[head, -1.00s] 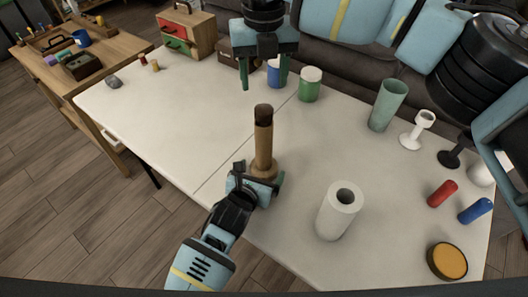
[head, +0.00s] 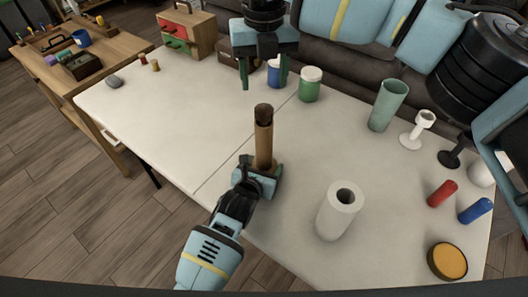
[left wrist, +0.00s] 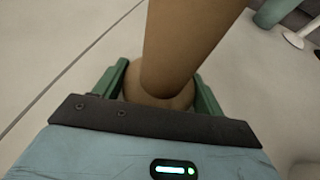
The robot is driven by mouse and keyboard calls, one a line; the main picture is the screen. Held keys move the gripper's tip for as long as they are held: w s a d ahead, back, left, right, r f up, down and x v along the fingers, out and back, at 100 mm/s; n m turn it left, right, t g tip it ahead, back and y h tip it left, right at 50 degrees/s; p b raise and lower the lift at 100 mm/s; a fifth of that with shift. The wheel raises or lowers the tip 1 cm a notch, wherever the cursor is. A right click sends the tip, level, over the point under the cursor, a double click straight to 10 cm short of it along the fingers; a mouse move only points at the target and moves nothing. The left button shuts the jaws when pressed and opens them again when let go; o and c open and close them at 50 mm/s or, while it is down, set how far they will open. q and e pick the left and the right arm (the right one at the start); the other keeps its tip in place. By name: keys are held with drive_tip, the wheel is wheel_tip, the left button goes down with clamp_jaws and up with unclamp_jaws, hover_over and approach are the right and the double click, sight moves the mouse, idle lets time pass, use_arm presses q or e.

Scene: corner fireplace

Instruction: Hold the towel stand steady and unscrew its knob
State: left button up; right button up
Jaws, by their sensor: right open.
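The wooden towel stand (head: 264,145) stands upright near the front edge of the white table, with a dark brown knob (head: 263,110) on top. My left gripper (head: 262,174) is low at its base. In the left wrist view the green fingers of my left gripper (left wrist: 160,85) lie on either side of the foot of the stand (left wrist: 180,50); whether they press on it I cannot tell. The knob is out of that view. My right gripper (head: 264,85) is open and empty, pointing down above the table, behind the knob in the picture.
A white paper roll (head: 338,212) stands right of the stand. A green jar (head: 310,86), a blue container (head: 274,73) and a green cup (head: 388,105) stand further back. Red (head: 442,193) and blue (head: 475,210) cylinders lie at right. The table's left part is mostly clear.

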sight(264, 108)
use_arm(q)
drive_tip(key=c, duration=1.1)
drive_tip(key=shift+c, duration=0.2)
use_arm(e)
drive_tip(key=m, duration=1.3)
drive_tip(key=shift+m, duration=0.3)
drive_tip(key=shift+f, duration=4)
drive_tip(key=shift+c, duration=0.5)
